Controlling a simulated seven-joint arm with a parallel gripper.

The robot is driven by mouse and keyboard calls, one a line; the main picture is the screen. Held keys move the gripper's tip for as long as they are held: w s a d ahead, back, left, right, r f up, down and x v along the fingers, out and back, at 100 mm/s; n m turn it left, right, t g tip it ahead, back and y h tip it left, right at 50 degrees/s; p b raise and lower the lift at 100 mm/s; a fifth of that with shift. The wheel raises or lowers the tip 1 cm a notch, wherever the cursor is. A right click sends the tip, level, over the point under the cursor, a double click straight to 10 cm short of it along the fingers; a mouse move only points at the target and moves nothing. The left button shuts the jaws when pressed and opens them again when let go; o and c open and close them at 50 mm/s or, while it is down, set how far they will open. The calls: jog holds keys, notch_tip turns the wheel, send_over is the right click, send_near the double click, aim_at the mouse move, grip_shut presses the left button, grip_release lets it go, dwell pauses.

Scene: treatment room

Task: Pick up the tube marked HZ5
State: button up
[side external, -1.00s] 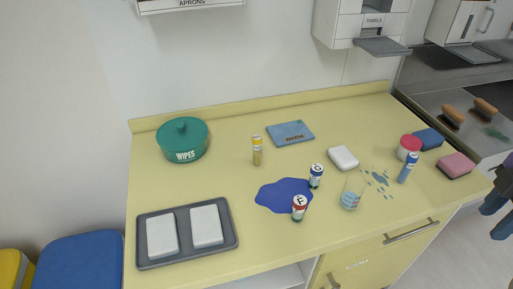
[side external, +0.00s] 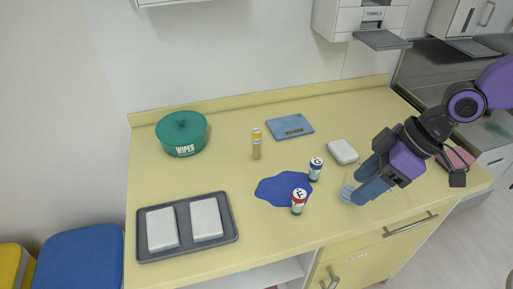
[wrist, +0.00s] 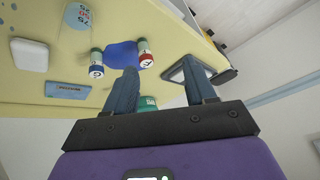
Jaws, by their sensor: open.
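No HZ5 marking is legible. My gripper (side external: 357,188) is open and empty, above the counter's right part, in front of the glass in the side view. Its fingers (wrist: 160,78) point towards the counter in the wrist view.
A glass beaker (side external: 346,191) is partly hidden by my gripper. A dark blue patch (side external: 272,190), white block (side external: 342,152), blue board (side external: 279,129), green WIPES pot (side external: 182,145) and grey tray (side external: 228,238) lie around.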

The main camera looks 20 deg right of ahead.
jog(key=w+a+f+m+t+y, duration=0.1)
jog(key=w+a+m+t, duration=0.3)
jog(key=w+a, duration=0.85)
jog(key=m+t+h, duration=0.4)
jog(key=t, duration=0.3)
send_over(259, 141)
jog(key=s, duration=0.2)
notch_tip(259, 141, down, 3)
jog(key=shift+w+d+f, duration=0.1)
jog(key=shift+w+f, duration=0.05)
jog(key=shift+f, duration=0.85)
jog(key=shift+w+f, duration=0.1)
jog(key=shift+f, duration=0.9)
notch_tip(259, 141, down, 2)
jog(key=shift+f, duration=0.25)
jog(key=shift+x, duration=0.85)
jog(key=shift+w+f, duration=0.35)
jog(key=shift+w, duration=0.3)
grip_shut()
